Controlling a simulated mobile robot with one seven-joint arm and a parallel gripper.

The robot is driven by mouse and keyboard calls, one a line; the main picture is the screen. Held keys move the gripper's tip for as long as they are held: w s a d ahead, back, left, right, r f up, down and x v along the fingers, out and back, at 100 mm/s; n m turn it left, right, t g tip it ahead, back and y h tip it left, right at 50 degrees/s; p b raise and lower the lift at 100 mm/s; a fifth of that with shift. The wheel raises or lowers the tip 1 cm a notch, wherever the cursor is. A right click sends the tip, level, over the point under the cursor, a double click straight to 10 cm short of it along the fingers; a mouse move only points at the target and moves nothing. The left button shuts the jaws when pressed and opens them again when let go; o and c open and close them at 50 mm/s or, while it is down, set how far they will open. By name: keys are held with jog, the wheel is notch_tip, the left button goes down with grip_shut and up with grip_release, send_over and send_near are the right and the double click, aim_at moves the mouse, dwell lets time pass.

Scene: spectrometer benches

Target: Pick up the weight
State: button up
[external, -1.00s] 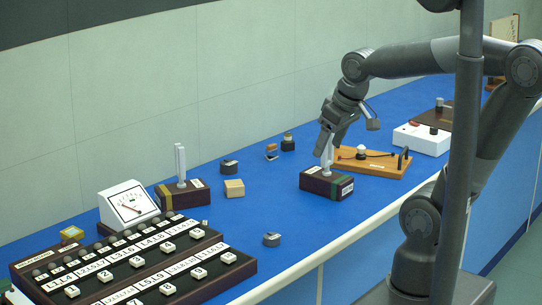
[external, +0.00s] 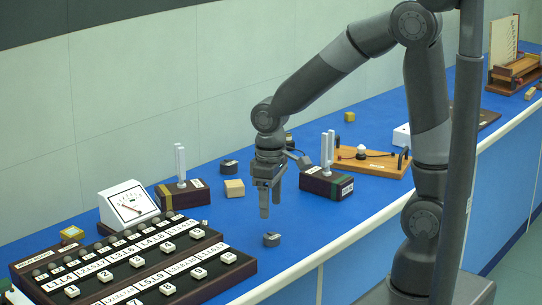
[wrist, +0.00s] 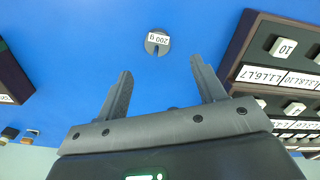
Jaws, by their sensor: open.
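A small dark grey round weight (external: 271,239) stands on the blue bench top near its front edge. In the wrist view the weight (wrist: 158,42) shows a slot and a white label reading 200 g. My gripper (external: 269,212) points down above the bench, a little above and behind the weight, apart from it. In the wrist view my gripper (wrist: 161,70) has its two fingers spread with nothing between them, and the weight lies beyond the fingertips. A second dark slotted weight (external: 229,166) stands farther back by the wall.
A tuning fork box (external: 326,185) stands right of my gripper, another (external: 183,193) to the left. A wooden block (external: 234,188) lies between. A labelled switch panel (external: 130,270) fills the front left. Bare blue bench surrounds the near weight.

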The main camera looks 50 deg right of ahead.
aim_at(271, 239)
jog(key=f, duration=0.8)
jog(key=shift+d+f, duration=0.2)
jog(key=shift+c, duration=0.2)
jog(key=c, duration=1.1)
jog(key=shift+r, duration=0.1)
jog(key=shift+c, duration=0.2)
